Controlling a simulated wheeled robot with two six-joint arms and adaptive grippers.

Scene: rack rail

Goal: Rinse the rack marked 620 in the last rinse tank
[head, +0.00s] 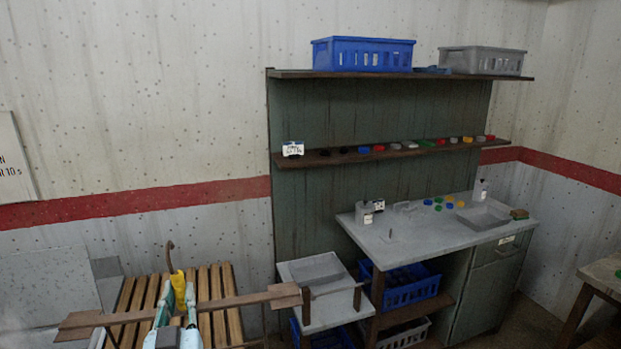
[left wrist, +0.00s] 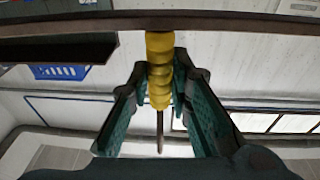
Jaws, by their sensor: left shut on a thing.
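My left gripper (head: 178,298) is shut on the yellow ribbed grip (head: 177,283) of a rack. The grip also shows between the teal fingers in the left wrist view (left wrist: 159,72). A brown hook (head: 170,255) rises above the grip. A long brown bar (head: 245,299) runs crosswise by the gripper, with a wider plate at its right end; it looks like part of this rack. I see no number on it, so I cannot tell if it is the rack marked 620. No rinse tank can be made out. My right gripper is not in view.
A slatted wooden platform (head: 215,285) lies below and behind the gripper. To the right stand a low table with a grey tray (head: 318,269) and a workbench (head: 430,238) with small coloured items. Shelves above hold a blue crate (head: 362,54) and a grey crate (head: 482,61).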

